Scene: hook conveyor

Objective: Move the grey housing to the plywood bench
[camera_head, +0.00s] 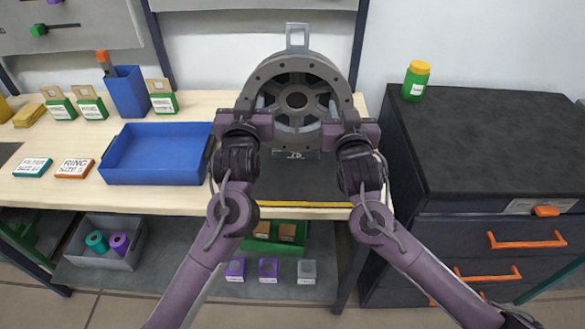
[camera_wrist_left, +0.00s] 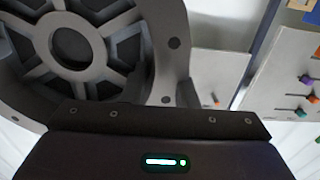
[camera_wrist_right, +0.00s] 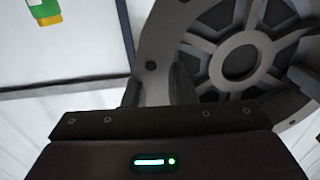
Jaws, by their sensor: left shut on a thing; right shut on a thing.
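The grey housing (camera_head: 297,72) is a round, spoked casting with a loop on top, held upright between my two grippers in the head view. My left gripper (camera_head: 243,122) is shut on its left side and my right gripper (camera_head: 350,125) is shut on its right side. The housing also fills much of the left wrist view (camera_wrist_left: 108,22) and the right wrist view (camera_wrist_right: 205,70). The plywood bench (camera_head: 200,105) lies behind and below it. A dark mat (camera_head: 300,180) on the bench shows under the housing. Whether the housing touches the bench cannot be told.
A blue tray (camera_head: 155,155) and small labelled boxes stand on the bench's left part. At right is a black-topped drawer cabinet (camera_head: 480,140) with a green jar (camera_head: 415,80) on it. Bins (camera_head: 105,250) and small boxes sit on the shelf below.

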